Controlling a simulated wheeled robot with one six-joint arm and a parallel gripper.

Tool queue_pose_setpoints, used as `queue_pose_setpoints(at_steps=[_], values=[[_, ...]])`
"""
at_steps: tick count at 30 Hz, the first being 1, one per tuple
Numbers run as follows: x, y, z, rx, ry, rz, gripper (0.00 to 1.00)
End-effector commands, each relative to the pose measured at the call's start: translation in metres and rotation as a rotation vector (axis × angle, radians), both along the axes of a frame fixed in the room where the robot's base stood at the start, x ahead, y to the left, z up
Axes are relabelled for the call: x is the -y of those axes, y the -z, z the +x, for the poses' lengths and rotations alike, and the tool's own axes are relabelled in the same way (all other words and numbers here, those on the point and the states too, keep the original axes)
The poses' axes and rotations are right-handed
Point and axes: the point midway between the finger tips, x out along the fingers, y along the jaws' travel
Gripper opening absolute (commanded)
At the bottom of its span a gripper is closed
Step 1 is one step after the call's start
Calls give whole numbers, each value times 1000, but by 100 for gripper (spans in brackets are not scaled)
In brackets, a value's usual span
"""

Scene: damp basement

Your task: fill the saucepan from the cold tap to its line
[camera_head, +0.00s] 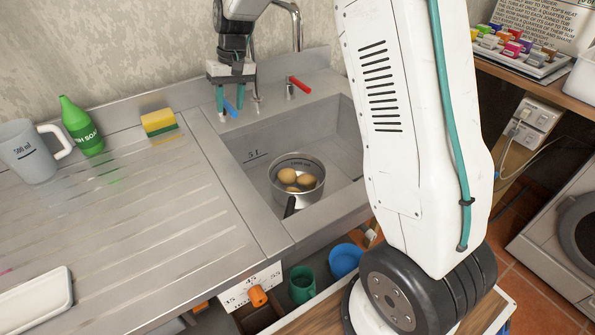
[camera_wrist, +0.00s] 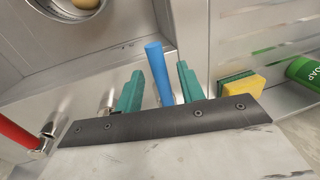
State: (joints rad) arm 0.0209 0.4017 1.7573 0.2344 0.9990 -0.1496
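The saucepan (camera_head: 309,198) stands in the sink basin with several brown, egg-like things (camera_head: 288,176) in it and its dark handle towards the front. Small marking shows inside its wall; I cannot tell whether it holds water. Part of the pan shows in the wrist view (camera_wrist: 52,12). The blue cold tap lever (camera_head: 230,108) is behind the basin's left side; the red lever (camera_head: 300,85) is to its right. My gripper (camera_head: 230,97) is open at the blue lever. In the wrist view the blue lever (camera_wrist: 158,72) lies between the teal fingers, with gaps on both sides.
The chrome spout (camera_head: 298,28) arches up behind the sink. On the left drainer stand a measuring jug (camera_head: 30,158), a green soap bottle (camera_head: 82,128) and a yellow sponge (camera_head: 158,122). My white arm hides the sink's right side. Basin wall (camera_head: 250,155) reads 5 L.

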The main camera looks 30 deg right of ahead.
Motion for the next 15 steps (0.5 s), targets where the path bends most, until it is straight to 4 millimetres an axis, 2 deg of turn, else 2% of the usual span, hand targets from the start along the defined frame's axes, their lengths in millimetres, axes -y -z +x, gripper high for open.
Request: queue_pose_setpoints(at_steps=[4,6,8,15], values=[[0,0,0,0,0,0,39],[0,0,0,0,0,0,19],[0,0,0,0,0,0,4],[0,0,0,-3,-1,0,4]])
